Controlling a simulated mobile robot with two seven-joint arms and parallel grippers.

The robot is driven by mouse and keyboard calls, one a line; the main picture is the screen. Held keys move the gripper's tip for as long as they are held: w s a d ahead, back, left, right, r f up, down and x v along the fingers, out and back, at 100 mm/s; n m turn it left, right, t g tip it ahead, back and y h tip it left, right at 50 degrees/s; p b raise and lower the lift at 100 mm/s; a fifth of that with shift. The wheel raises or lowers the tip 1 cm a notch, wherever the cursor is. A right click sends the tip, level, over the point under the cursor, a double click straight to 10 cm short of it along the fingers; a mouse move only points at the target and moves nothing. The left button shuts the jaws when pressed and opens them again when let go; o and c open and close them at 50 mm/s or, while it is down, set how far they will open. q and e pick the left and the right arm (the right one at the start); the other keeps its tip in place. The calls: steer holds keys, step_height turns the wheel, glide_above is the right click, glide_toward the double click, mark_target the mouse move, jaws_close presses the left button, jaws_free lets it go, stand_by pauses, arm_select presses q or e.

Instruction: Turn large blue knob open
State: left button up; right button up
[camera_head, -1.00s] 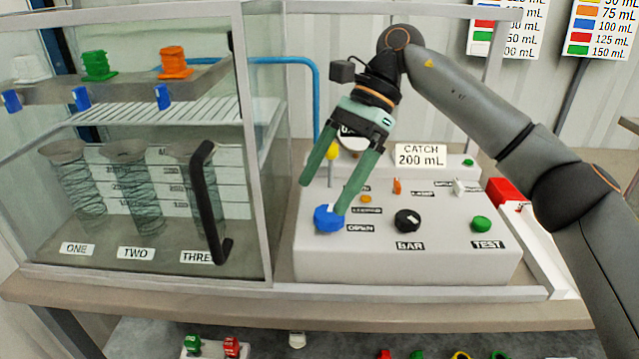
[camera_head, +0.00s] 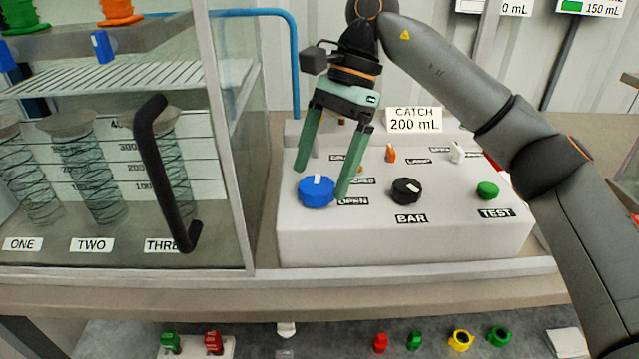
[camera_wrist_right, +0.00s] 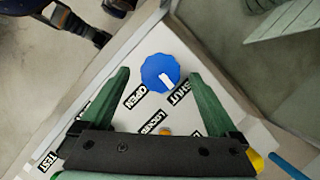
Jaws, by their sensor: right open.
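The large blue knob (camera_head: 316,192) sits at the front left of the white control panel (camera_head: 400,240). In the wrist view the knob (camera_wrist_right: 158,70) has a white mark pointing roughly toward the SHUT label (camera_wrist_right: 180,93); the OPEN label (camera_wrist_right: 135,96) lies on its other side. My right gripper (camera_head: 321,182) is open, pointing down, with its green fingers on either side of the knob. In the wrist view the knob shows between and slightly beyond the fingertips (camera_wrist_right: 158,75). I cannot tell whether a finger touches it. My left gripper is not in view.
A black knob (camera_head: 406,191) and a green TEST button (camera_head: 487,190) are to the right on the panel. An orange switch (camera_head: 390,153) stands behind. A glass cabinet with a black handle (camera_head: 160,175) stands close on the left.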

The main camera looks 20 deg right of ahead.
steer(key=shift+s+a+f, duration=0.1)
steer(key=shift+a+f, duration=0.1)
steer(key=shift+f, duration=0.45)
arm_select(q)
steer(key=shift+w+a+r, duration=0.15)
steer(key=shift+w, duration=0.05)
arm_select(e)
steer(key=shift+f, duration=0.1)
steer(key=shift+c, duration=0.3)
steer(key=c, duration=1.2)
steer(key=shift+c, duration=0.5)
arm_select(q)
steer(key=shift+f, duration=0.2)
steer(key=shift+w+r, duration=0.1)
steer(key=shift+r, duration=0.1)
